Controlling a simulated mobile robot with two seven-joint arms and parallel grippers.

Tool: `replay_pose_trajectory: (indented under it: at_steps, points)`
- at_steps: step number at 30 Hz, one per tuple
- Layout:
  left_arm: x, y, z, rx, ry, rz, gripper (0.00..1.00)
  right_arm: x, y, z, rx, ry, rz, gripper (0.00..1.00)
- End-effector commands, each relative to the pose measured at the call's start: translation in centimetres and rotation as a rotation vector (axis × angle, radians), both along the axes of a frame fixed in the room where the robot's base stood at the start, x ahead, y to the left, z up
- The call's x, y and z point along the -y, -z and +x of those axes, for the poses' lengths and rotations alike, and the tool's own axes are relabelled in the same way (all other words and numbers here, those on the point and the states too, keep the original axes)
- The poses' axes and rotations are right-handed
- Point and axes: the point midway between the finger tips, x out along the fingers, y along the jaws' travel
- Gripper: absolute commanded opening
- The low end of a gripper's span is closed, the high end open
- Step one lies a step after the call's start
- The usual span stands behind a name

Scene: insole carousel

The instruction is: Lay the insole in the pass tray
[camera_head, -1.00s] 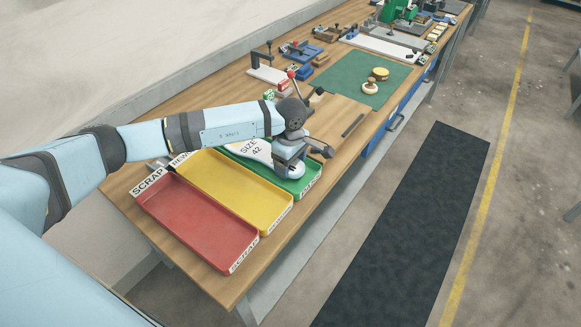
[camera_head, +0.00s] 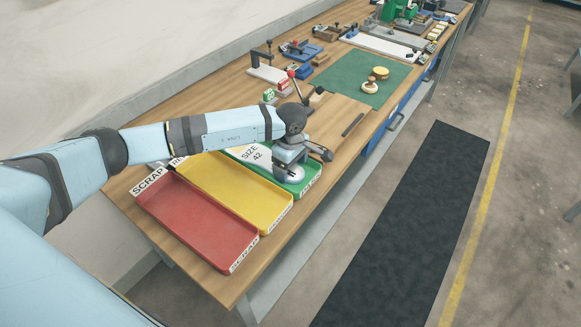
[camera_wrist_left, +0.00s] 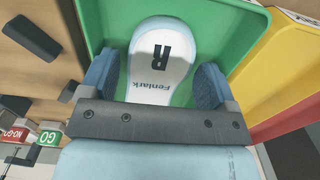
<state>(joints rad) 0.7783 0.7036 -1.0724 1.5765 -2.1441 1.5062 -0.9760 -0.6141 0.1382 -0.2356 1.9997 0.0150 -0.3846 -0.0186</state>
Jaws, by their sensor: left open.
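My left gripper (camera_head: 287,173) is over the tray's near part, partly hiding the insole. My right gripper is out of view.
A yellow tray (camera_head: 278,219) and a red tray (camera_head: 215,262) marked SCRAP sit left of the green one. A green mat (camera_head: 350,70) with small round items lies farther along the bench. Fixtures and a red-knobbed lever (camera_head: 293,78) stand behind the arm.

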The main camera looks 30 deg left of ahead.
Motion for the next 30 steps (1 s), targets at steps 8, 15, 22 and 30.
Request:
replay_pose_trajectory:
  at_steps: [8, 15, 22, 30]
  points:
    - [0.0, -5.9, 0.1, 0.004, 0.001, 0.001, 0.82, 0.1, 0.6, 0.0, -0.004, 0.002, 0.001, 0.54]
    - [-0.1, -9.9, 0.1, 0.001, 0.0, 0.002, 0.82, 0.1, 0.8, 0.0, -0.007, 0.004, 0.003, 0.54]
    - [0.0, -11.1, 0.0, 0.0, 0.0, 0.002, 0.82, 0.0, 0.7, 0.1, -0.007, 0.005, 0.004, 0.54]
    - [0.0, -11.1, 0.0, -0.001, 0.0, 0.002, 0.82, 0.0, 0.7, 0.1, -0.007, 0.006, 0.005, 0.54]
